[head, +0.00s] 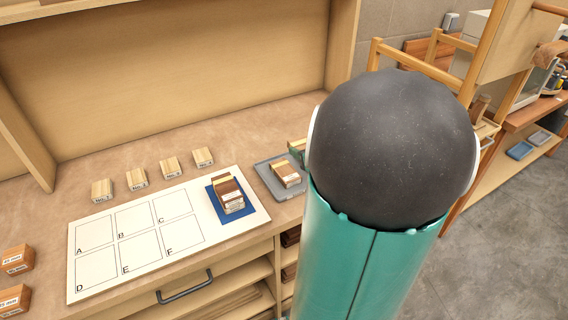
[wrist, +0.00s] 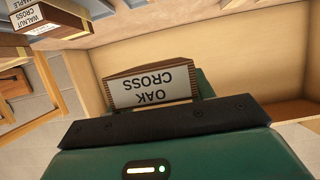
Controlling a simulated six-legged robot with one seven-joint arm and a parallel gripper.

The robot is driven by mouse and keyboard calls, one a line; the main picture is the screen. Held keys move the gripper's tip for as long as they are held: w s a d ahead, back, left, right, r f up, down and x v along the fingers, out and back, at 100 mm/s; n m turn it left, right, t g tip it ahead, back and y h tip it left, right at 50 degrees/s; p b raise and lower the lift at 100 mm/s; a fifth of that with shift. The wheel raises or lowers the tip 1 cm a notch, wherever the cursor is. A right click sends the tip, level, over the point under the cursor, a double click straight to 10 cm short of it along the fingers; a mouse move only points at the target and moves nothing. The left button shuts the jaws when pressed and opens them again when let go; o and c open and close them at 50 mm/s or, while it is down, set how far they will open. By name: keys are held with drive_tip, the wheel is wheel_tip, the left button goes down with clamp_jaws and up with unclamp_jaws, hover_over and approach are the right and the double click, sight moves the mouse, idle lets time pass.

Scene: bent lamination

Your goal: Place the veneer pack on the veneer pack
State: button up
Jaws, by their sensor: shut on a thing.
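My gripper (wrist: 155,108) is shut on a brown veneer pack (wrist: 152,88) with a white label reading OAK CROSS, upside down in the wrist view. In the head view my arm hides most of the gripper, and only a small tan and green part shows at its left edge. A stack of veneer packs (head: 228,195) in brown and light wood stands on a blue square (head: 214,207) at the right end of the white board. In the wrist view, packs labelled WALNUT CROSS (wrist: 45,20) and MAPLE show at the upper left, apart from the held pack.
A grey tray (head: 266,184) with a brown and light pack (head: 287,173) lies right of the board. The white board (head: 135,258) has empty cells A to F. Several small numbered blocks (head: 137,178) stand behind it. Brown blocks (head: 13,299) sit at the left edge.

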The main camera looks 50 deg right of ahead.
hover_over(285, 169)
drive_tip(key=s, duration=0.1)
wheel_tip(285, 169, down, 6)
drive_tip(key=shift+s+a+f, duration=0.1)
drive_tip(key=shift+w+f, duration=0.4)
drive_tip(key=shift+f, duration=0.1)
drive_tip(key=shift+w+f, duration=0.15)
drive_tip(key=shift+f, duration=1.5)
drive_tip(key=o, duration=1)
drive_tip(key=shift+f, duration=0.15)
